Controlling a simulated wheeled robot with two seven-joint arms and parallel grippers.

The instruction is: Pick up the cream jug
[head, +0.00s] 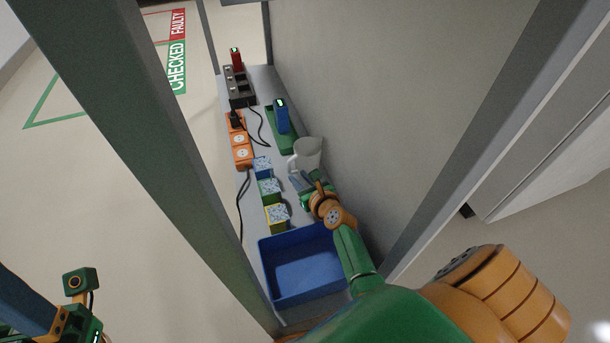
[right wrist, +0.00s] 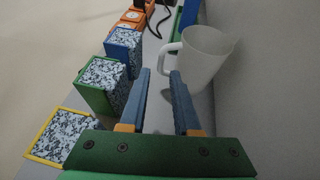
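The cream jug (head: 307,152) stands on the narrow grey shelf, close to the wall, in the head view. In the right wrist view the jug (right wrist: 203,58) looks upright, with its handle on its left side. My right gripper (head: 298,178) is just on the near side of the jug. In the right wrist view the right gripper's fingers (right wrist: 160,75) are apart with nothing between them, and the handle lies just beyond their tips. I cannot tell whether a finger touches the jug. My left arm shows at the lower left of the head view; its fingers cannot be made out.
Several speckled blocks (head: 270,186) line the shelf's left side. A blue bin (head: 303,297) sits at the near end. Beyond the jug are a green tray (head: 283,143) with a blue device (head: 281,117), an orange socket strip (head: 240,150) and cables. The wall (head: 360,90) closes the right side.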

